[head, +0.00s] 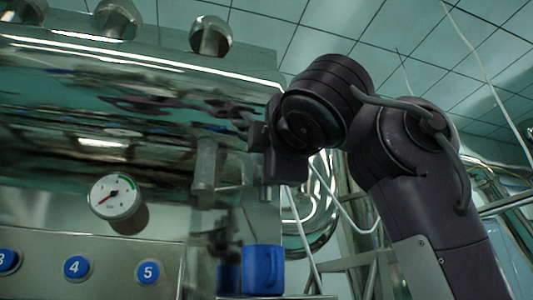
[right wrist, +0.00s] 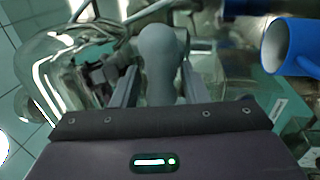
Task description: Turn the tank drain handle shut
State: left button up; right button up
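The drain handle (right wrist: 160,62) is a grey lever with a rounded end in the right wrist view. It lies between the two fingers of my right gripper (right wrist: 158,85), with a visible gap on each side. The gripper is open around it and does not appear to clamp it. In the head view my right arm comes in from the right, and its wrist is at the right end of the shiny steel tank (head: 130,120). The fingers are mostly hidden there. A pale upright part (head: 205,170) shows on the tank front; I cannot tell if it is the handle. My left gripper is out of view.
A blue mug (head: 263,270) stands below my right wrist; it also shows at the upper right of the right wrist view (right wrist: 292,46). A pressure gauge (head: 117,197) and blue numbered buttons (head: 76,267) are on the front at left. Steel pipework stands behind my arm.

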jog(key=shift+s+f+b, duration=0.2)
jog(key=shift+s+b, duration=0.15)
jog(key=shift+s, duration=0.05)
jog(key=b+v, duration=0.4)
jog(key=v, duration=0.3)
jog(key=shift+w+d, duration=0.1)
jog(key=shift+d, duration=0.05)
